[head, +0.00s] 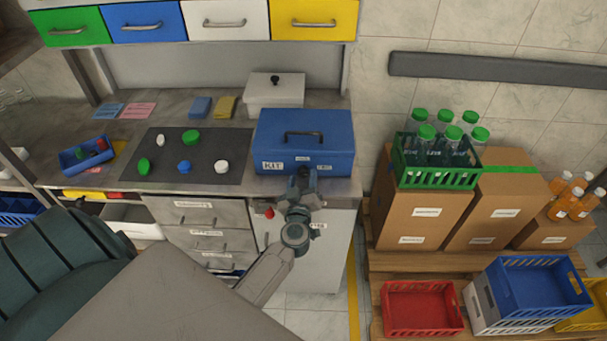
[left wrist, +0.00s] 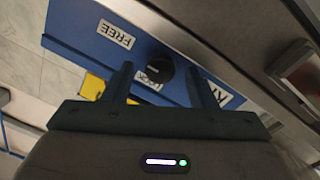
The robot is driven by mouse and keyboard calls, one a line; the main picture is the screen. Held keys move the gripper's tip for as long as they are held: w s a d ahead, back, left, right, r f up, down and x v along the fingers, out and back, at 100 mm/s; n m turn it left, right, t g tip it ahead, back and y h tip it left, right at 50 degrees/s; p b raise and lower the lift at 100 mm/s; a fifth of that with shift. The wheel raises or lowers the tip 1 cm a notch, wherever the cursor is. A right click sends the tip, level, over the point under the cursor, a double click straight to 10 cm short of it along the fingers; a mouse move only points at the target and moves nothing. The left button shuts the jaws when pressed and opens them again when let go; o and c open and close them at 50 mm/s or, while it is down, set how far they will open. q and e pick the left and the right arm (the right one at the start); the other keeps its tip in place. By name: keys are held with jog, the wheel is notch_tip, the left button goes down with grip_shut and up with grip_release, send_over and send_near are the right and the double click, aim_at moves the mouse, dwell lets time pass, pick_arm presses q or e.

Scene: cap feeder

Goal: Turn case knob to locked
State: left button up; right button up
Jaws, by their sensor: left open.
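A blue case (head: 304,132) with a dark handle on its lid stands at the right end of the counter. Its front bears a KIT label and two smaller labels. In the left wrist view the case front (left wrist: 82,28) shows at a slant, with a FREE label and a partly covered middle label by a round black knob (left wrist: 158,70). My left gripper (head: 303,178) is at the case front. In the left wrist view its open fingers (left wrist: 160,84) lie either side of the knob; contact cannot be told. The knob's pointing direction is unclear. My right gripper is out of view.
A white lidded box (head: 274,92) stands behind the case. A dark mat (head: 217,166) with several caps lies to its left. Drawers (head: 207,213) are below the counter. Cartons (head: 423,205), a green bottle crate (head: 438,178) and a red crate (head: 421,308) stand right.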

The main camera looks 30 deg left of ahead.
pick_arm(q)
jog(key=shift+x, duration=0.85)
jog(key=shift+s, duration=0.1)
jog(key=c, duration=1)
jog(key=shift+o, duration=0.2)
